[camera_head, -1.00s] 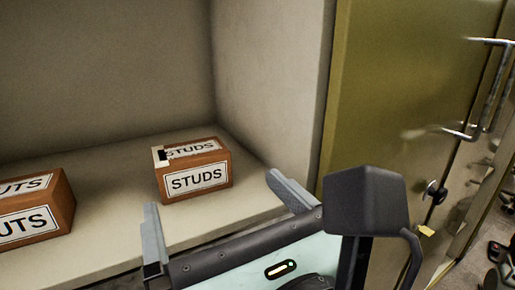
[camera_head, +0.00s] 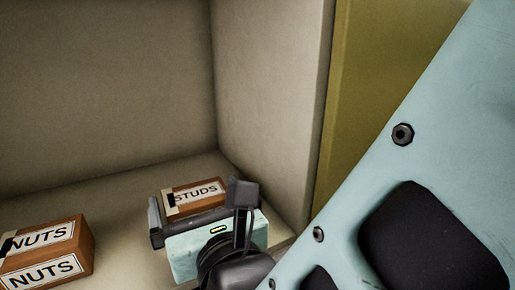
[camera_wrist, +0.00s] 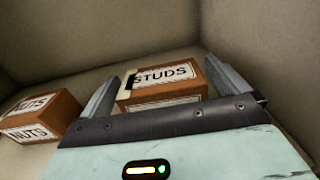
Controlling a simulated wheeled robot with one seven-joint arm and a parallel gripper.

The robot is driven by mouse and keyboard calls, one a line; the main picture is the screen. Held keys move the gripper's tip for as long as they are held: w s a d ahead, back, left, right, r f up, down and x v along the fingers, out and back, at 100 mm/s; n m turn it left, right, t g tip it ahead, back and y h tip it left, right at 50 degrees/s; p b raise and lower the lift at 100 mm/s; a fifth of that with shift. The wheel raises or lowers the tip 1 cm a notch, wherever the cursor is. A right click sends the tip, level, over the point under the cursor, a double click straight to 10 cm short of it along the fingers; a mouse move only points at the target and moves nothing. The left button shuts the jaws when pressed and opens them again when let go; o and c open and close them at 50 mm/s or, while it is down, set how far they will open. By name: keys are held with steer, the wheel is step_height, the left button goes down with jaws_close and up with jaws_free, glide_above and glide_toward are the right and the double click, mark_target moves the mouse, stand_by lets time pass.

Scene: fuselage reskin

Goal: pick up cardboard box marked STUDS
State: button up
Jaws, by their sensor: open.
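The cardboard box marked STUDS (camera_head: 195,194) stands on the shelf in the head view, its lower front hidden behind my gripper. In the wrist view the STUDS box (camera_wrist: 163,80) shows its labelled top and part of its front. My gripper (camera_head: 196,203) is right in front of the box in the head view. In the wrist view my gripper (camera_wrist: 158,88) is open, with one finger beside the left side of the box and the other beside its right side. Whether the fingers touch the box I cannot tell.
A second box marked NUTS (camera_head: 45,252) stands on the shelf to the left; it also shows in the wrist view (camera_wrist: 40,116). The shelf's right side wall (camera_head: 268,100) is close to the right of my gripper. Bare shelf lies between the boxes.

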mark_target(193, 187)
steer(key=shift+p+x, duration=0.4)
steer(key=shift+x, duration=1.2)
steer(key=shift+c, duration=0.3)
steer(key=c, duration=1.1)
steer(key=shift+o, duration=0.2)
steer(key=shift+r, duration=0.1)
